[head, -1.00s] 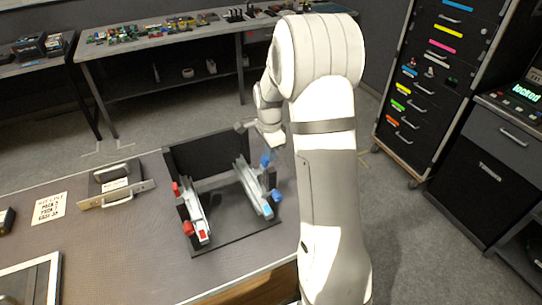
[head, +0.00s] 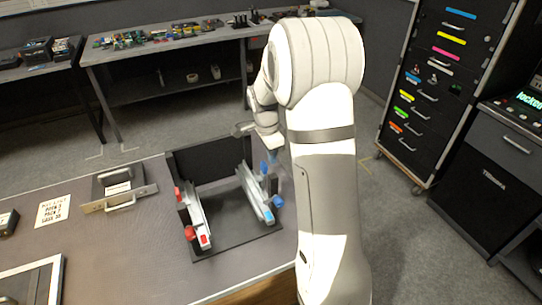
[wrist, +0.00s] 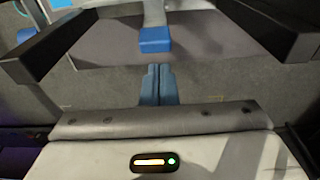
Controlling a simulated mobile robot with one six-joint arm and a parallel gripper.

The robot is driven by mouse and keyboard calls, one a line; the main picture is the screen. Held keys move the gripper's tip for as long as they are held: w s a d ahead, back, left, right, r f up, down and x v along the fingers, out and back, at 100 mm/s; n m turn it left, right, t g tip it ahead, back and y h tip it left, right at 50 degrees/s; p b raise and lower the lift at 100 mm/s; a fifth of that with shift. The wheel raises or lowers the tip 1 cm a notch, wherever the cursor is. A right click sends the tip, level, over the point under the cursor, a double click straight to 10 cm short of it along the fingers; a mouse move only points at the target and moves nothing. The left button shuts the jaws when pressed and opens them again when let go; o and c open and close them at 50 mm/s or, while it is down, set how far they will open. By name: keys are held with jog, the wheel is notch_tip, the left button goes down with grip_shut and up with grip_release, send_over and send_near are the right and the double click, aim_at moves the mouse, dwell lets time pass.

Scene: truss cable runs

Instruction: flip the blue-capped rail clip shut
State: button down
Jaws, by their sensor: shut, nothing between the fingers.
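The right rail (head: 254,192) stands on a dark base panel and carries blue caps, one near its far end (head: 264,168) and one near its front end (head: 277,201). I cannot tell from the head view which clip part is raised. In the wrist view a blue cap (wrist: 155,40) sits on the end of a pale grey lever, just ahead of my fingertips. My gripper (wrist: 157,72) is shut and empty, its blue-grey fingers together. Whether they touch the cap is not clear.
A left rail (head: 197,218) with red caps stands parallel on the same base. A dark upright panel (head: 205,158) closes its far side. A metal plate with a handle (head: 118,190) and a paper note (head: 53,211) lie on the table to the left. Dark bars flank the wrist view.

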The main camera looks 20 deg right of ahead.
jog(key=shift+d, duration=0.1)
notch_tip(320, 180, up, 9)
jog(key=d+b, duration=0.1)
jog(key=shift+d+r+b, duration=0.15)
jog(key=shift+d+b, duration=0.2)
jog(key=shift+d, duration=0.05)
jog(key=shift+w, duration=0.1)
dwell(0.4)
